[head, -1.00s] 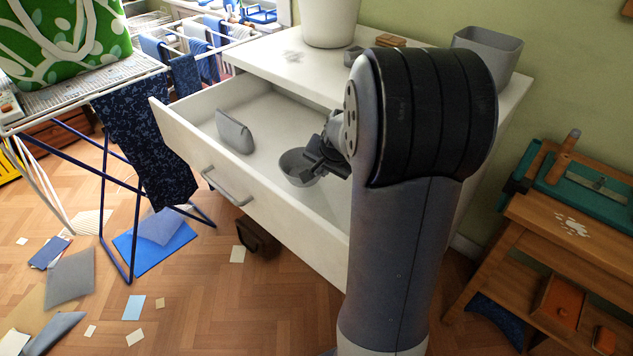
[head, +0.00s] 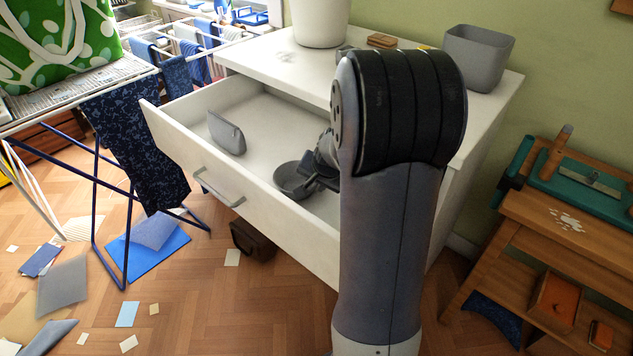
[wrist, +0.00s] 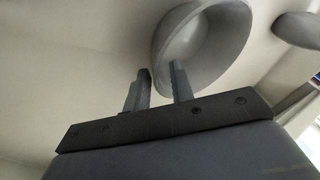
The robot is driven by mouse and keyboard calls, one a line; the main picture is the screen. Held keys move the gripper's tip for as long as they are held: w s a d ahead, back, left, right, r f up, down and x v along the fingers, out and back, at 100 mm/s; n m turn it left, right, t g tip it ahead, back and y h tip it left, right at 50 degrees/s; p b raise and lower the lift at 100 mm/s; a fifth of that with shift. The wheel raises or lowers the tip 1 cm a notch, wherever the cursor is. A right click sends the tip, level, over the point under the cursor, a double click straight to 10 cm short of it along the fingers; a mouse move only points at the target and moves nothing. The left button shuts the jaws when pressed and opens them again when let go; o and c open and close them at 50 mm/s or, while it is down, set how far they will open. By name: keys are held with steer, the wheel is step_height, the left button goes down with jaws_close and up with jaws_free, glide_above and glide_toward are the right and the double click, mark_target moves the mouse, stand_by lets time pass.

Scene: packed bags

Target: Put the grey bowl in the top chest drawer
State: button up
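The grey bowl (head: 290,183) is inside the open top drawer (head: 262,196) of the white chest, low near the drawer floor. I cannot tell whether it touches the floor. My gripper (head: 313,184) is at the bowl's right side, partly hidden behind my arm. In the wrist view the bowl (wrist: 203,45) is tilted in the picture, with its wall between the two fingers of my gripper (wrist: 160,72). The fingers are close together and look shut on that wall.
A grey pouch (head: 226,133) stands in the drawer, left of the bowl. On the chest top are a white pot (head: 320,20), a grey bin (head: 478,58) and a small wooden item (head: 382,41). A drying rack with dark cloth (head: 138,140) stands left of the drawer.

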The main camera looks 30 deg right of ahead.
steer(key=shift+o, duration=0.3)
steer(key=shift+s+r, duration=0.1)
steer(key=shift+r, duration=0.35)
steer(key=p+v, duration=0.2)
steer(key=v, duration=0.9)
steer(key=shift+s, duration=0.2)
steer(key=shift+r, duration=0.1)
stand_by(0.4)
